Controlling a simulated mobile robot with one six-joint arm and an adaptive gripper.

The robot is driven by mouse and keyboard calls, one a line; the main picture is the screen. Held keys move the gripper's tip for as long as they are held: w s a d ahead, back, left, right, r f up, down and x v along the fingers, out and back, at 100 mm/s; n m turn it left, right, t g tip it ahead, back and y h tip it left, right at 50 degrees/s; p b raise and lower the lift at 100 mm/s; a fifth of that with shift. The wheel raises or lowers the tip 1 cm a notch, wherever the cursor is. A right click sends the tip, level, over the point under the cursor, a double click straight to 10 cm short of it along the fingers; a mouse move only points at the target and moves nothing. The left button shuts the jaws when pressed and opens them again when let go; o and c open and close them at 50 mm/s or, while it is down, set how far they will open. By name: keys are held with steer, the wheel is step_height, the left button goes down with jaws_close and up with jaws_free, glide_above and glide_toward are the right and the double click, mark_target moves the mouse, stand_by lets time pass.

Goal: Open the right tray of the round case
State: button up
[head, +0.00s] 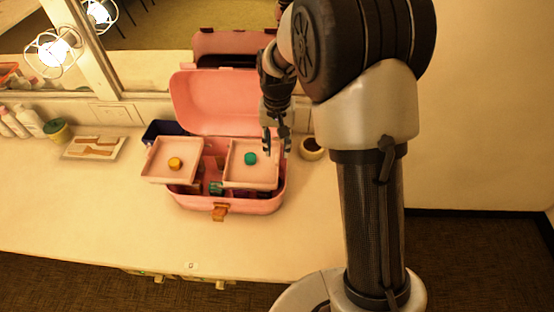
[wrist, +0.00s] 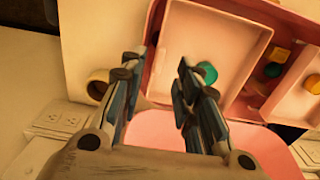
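The pink rounded case (head: 240,206) stands on the counter with its lid (head: 205,100) raised. Its left tray (head: 150,172) holds a yellow jar (head: 175,163) and juts out past the case's left side. Its right tray (head: 237,176) holds a teal jar (head: 250,158) and sits mostly above the right half of the case. Both trays are raised, with a gap between them. My gripper (head: 277,150) is open at the right tray's outer side. In the wrist view, the right tray's side wall (wrist: 157,75) appears between the fingertips (wrist: 157,68); contact cannot be told.
A dark blue box (head: 160,131) is behind the left tray. A tape-like roll (head: 312,148) lies right of the case. Bottles (head: 28,120) and a flat tray with brushes (head: 95,147) are at left. The mirror stands behind; the front counter is clear.

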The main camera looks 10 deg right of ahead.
mark_target(277, 159)
step_height(277, 159, down, 6)
steer(key=shift+r+b, duration=0.15)
steer(key=shift+b, duration=0.5)
steer(key=shift+c, duration=0.4)
jaws_close()
